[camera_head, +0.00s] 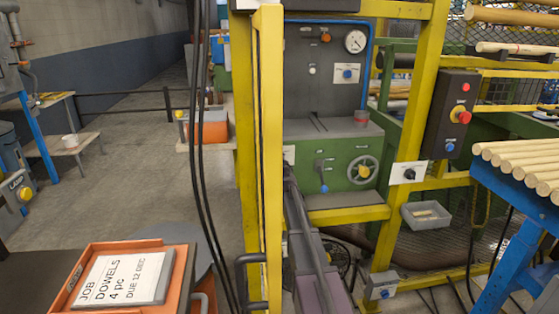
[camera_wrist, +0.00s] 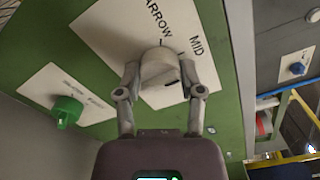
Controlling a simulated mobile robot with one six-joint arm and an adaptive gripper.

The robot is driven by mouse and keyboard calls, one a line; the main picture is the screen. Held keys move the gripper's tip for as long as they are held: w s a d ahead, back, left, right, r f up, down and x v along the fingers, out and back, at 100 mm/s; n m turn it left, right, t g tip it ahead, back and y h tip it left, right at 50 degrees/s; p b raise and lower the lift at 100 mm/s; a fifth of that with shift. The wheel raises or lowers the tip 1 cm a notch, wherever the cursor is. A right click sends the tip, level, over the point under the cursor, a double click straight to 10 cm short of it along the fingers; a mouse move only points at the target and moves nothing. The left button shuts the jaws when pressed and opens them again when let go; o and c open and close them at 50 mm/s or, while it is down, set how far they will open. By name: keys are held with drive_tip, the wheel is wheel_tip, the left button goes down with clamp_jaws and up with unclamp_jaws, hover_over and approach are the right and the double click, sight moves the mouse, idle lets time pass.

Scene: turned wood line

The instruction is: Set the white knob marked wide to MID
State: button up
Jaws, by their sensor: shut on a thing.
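The white knob (camera_wrist: 160,68) stands on a white plate (camera_wrist: 125,32) on a green panel in the wrist view. The plate reads "ARROW", its first letter cut off or hidden, and "MID". A third label is not readable behind the knob and finger. My gripper (camera_wrist: 158,75) has one finger on each side of the knob and is shut on it. Short dark ticks show at the knob's edge towards both words. I cannot tell which mark the knob points to. I cannot make out this knob or my gripper in the head view.
A green knob (camera_wrist: 67,110) on its own white plate sits to the left, and a blue knob (camera_wrist: 297,68) to the right. In the head view, a yellow post (camera_head: 268,160) stands before the green machine (camera_head: 340,145). An orange tray (camera_head: 180,290) is at lower left.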

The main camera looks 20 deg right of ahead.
drive_tip(key=o, duration=1.2)
drive_tip(key=shift+c, duration=0.2)
drive_tip(key=shift+m, duration=0.5)
